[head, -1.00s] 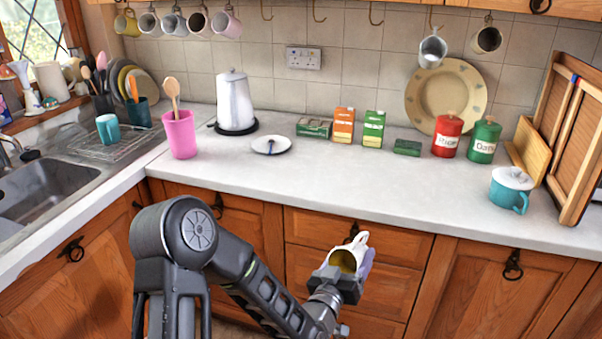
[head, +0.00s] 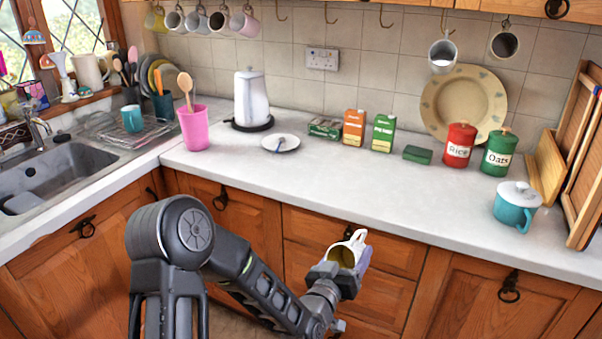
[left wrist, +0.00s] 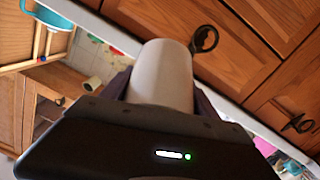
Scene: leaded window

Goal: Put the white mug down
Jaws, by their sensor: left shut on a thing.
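The white mug (head: 347,254) is held in my left gripper (head: 343,272), in front of the drawers and below the worktop's front edge. The mug is tilted, and its yellowish inside faces my camera. In the left wrist view the mug (left wrist: 162,75) sits between the two fingers of the gripper (left wrist: 162,92), which are shut on it. The worktop (head: 350,190) has a wide bare stretch above and behind the mug. My right gripper is not in view.
A small plate (head: 290,144) lies on the worktop near the kettle (head: 251,98). Tea boxes (head: 354,127), a green box (head: 417,155), Rice and Oats tins (head: 459,145) stand along the back. A lidded teal pot (head: 516,204) is at right, a pink tumbler (head: 195,128) at left.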

